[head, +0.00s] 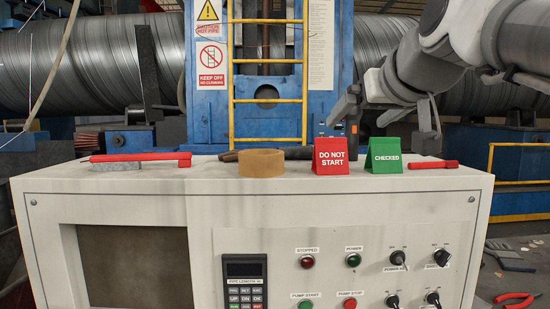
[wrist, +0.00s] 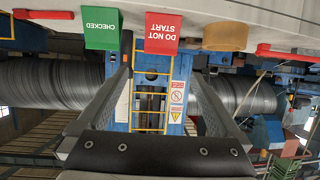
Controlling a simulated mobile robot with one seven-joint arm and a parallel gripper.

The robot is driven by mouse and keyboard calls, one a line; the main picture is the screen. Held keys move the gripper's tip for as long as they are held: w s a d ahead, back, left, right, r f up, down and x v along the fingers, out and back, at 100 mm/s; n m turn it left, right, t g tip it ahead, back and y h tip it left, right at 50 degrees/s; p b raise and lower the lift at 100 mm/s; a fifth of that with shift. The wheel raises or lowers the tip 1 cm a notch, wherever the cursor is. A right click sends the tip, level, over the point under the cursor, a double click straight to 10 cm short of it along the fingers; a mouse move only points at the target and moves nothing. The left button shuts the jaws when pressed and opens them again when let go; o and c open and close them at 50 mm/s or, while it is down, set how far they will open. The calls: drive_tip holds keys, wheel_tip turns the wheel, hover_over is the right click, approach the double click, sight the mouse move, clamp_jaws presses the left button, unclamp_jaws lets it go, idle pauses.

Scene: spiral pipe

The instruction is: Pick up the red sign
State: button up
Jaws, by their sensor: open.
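The red sign (head: 331,156), reading DO NOT START, stands upright on top of the white control cabinet. It also shows upside down in the wrist view (wrist: 163,34), at the top centre. My gripper (head: 386,118) is open and empty, above and behind the signs in the head view, with its fingers apart. In the wrist view my gripper (wrist: 158,76) has its two grey fingers spread, and the red sign appears beyond the gap between them, not touching either finger.
A green CHECKED sign (head: 384,156) stands close to the right of the red sign. A tape roll (head: 261,163) and a dark tool (head: 229,156) lie to its left. A red-handled tool (head: 432,164) lies at right, another (head: 140,157) at far left. A yellow ladder (head: 268,118) stands behind.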

approach(331, 141)
drive_tip(key=x, duration=0.4)
drive_tip(key=shift+w+d+f, duration=0.1)
drive_tip(key=shift+w+f, duration=0.2)
drive_tip(key=shift+f, duration=0.1)
drive_tip(key=shift+r+x, duration=0.2)
drive_tip(key=shift+x, duration=2.7)
drive_tip(key=shift+w, duration=0.1)
drive_tip(key=c, duration=1)
wheel_tip(331, 141, up, 5)
drive_tip(key=shift+d+p, duration=0.15)
drive_tip(key=shift+p, duration=0.75)
drive_tip(key=shift+c, duration=0.2)
drive_tip(key=s+d+r, duration=0.5)
drive_tip(key=d+r, duration=0.1)
drive_tip(key=d, duration=0.3)
drive_tip(key=shift+s+d+p, duration=0.35)
drive_tip(key=shift+d+p, duration=0.05)
drive_tip(key=shift+p, duration=0.05)
